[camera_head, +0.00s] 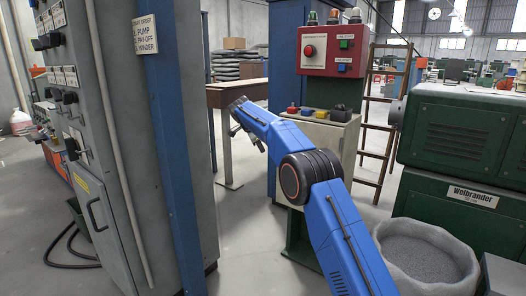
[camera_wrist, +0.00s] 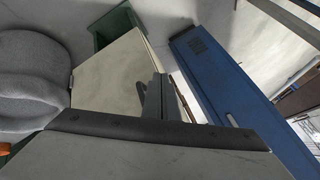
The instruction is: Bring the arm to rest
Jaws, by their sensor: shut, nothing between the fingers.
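My blue arm reaches from the bottom right of the head view toward the upper left, bent at a black joint. Its far end is in the air in front of a wooden-topped table and to the left of the control stand. My gripper is small and dark there. In the wrist view my gripper (camera_wrist: 157,88) shows as narrow dark fingers, close together and empty. Nothing hangs from the arm.
A blue post (camera_head: 172,140) and grey cabinet (camera_head: 95,120) stand on the left. The red control box (camera_head: 333,50) is behind the arm. A green machine (camera_head: 465,140) and a sack of grey granules (camera_head: 425,258) are on the right. Floor shows between.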

